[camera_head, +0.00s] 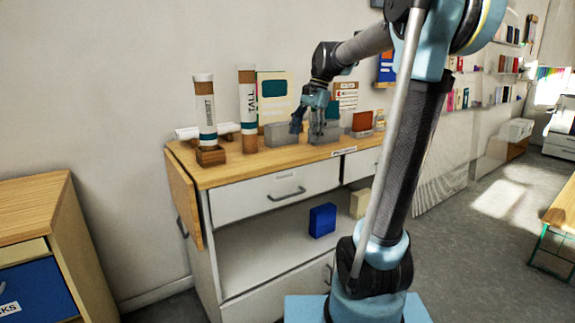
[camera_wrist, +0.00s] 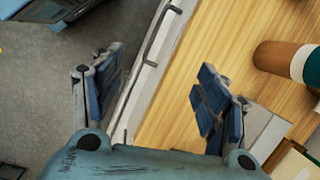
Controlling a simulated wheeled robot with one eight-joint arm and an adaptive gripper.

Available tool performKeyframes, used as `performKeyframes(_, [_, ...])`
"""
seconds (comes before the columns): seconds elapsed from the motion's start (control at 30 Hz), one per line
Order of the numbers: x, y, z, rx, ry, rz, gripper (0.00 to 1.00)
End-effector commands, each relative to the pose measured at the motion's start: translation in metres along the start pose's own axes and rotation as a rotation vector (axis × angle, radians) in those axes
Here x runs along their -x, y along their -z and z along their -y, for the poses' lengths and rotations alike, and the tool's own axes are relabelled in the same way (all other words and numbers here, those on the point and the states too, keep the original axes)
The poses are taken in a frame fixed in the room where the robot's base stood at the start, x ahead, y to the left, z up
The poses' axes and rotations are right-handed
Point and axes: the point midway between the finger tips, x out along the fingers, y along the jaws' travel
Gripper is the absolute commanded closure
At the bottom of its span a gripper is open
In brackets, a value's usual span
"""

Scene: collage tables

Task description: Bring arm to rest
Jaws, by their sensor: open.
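My gripper (camera_head: 315,118) hangs over the wooden top of the white cabinet in the head view, with my arm reaching in from the right. In the wrist view my gripper (camera_wrist: 150,90) is open, its two blue-padded fingers wide apart with nothing between them. The cabinet's front edge and a drawer handle (camera_wrist: 150,50) pass below the gap. The wooden cabinet top (camera_wrist: 225,50) lies under the right finger and grey floor under the left one.
Two upright tubes, one marked TALL (camera_head: 248,100) and one in a wooden base (camera_head: 205,110), stand on the cabinet's left. A red box (camera_head: 362,121) is right of my gripper. A blue box (camera_head: 322,220) sits on the open shelf. A wooden cabinet (camera_head: 35,210) stands at left.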

Motion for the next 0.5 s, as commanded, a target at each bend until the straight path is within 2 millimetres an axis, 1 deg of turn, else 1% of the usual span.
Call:
performKeyframes(0.03, [-0.007,-0.004,-0.017,0.029,0.002,-0.015,0.32])
performKeyframes(0.1, [-0.016,-0.007,-0.037,0.078,0.005,-0.042,0.32])
performKeyframes(0.27, [-0.04,-0.014,-0.082,0.189,0.004,-0.099,0.32])
performKeyframes(0.5, [-0.084,-0.022,-0.148,0.357,-0.013,-0.185,0.32])
